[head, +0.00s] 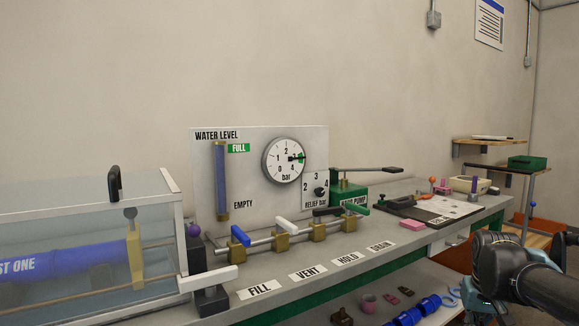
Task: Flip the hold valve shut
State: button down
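The hold valve (318,232) is a brass body on the grey pipe behind the HOLD label (347,259). Its black lever (327,211) lies roughly along the pipe. On the left are the fill valve with a blue lever (240,237) and the vent valve with a white lever (286,227), both turned across the pipe. On the right is the drain valve with a green lever (356,209), also looking crosswise. Part of my arm shows at the lower right, well away from the valves. I cannot make out my gripper's fingers.
Behind the valves stands a panel (215,140) with a water level tube (221,182) and a gauge (285,160) reading about 3 bar. A clear tank (70,215) is at the left. A green pump (348,192) with a long handle stands right of the panel.

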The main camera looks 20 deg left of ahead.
aim_at(317, 214)
jog(key=u, duration=0.85)
jog(key=k, duration=0.85)
jog(key=z, duration=0.35)
jog(key=i, duration=0.5)
jog(key=u, duration=0.1)
